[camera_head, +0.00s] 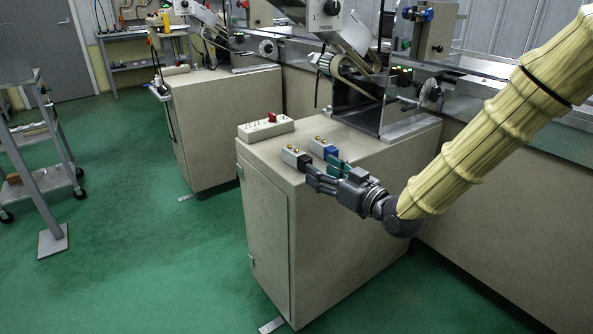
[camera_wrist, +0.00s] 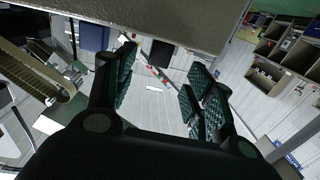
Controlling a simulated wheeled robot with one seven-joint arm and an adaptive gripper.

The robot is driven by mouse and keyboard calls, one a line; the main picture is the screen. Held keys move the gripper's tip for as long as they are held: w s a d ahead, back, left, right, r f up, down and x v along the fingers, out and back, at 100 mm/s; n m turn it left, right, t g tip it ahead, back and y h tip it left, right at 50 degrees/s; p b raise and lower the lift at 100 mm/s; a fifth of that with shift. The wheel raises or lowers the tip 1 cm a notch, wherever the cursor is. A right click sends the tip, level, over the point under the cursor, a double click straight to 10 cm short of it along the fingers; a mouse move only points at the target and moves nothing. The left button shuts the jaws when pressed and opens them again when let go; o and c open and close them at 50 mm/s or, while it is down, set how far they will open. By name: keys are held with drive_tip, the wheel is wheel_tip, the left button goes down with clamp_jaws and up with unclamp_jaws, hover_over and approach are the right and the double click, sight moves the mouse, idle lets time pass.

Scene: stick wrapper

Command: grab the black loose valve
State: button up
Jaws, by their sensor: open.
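The black valve (camera_head: 304,161) is a small grey block with a black end and brass-coloured fittings. It lies on top of the beige cabinet (camera_head: 270,175), near its front edge, in the head view. A similar valve with a blue end (camera_head: 330,152) lies just right of and behind it. My gripper (camera_head: 320,166) is at the cabinet's top edge, its fingertips close to both valves; I cannot tell whether they touch. In the wrist view my gripper (camera_wrist: 163,62) is open, with nothing seen between the dark green finger pads. I cannot make out either valve there.
A white box with a red switch (camera_head: 268,127) stands behind the valves on the cabinet. Machine parts (camera_head: 365,85) rise from the cabinet's back. A grey trolley (camera_head: 40,165) stands at left. The green floor (camera_head: 150,260) in front of the cabinet is clear.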

sight(301, 154)
drive_tip(key=shift+w+a+r, duration=0.15)
drive_tip(key=shift+w+r, duration=0.05)
drive_tip(key=shift+r, duration=0.05)
drive_tip(key=x, duration=0.3)
drive_tip(key=b+x, duration=0.1)
drive_tip(key=x, duration=0.3)
drive_tip(key=b+x, duration=0.1)
drive_tip(key=x, duration=0.2)
drive_tip(key=shift+w+a+r, duration=0.1)
drive_tip(key=shift+w+r, duration=0.1)
drive_tip(key=shift+r, duration=0.1)
clamp_jaws()
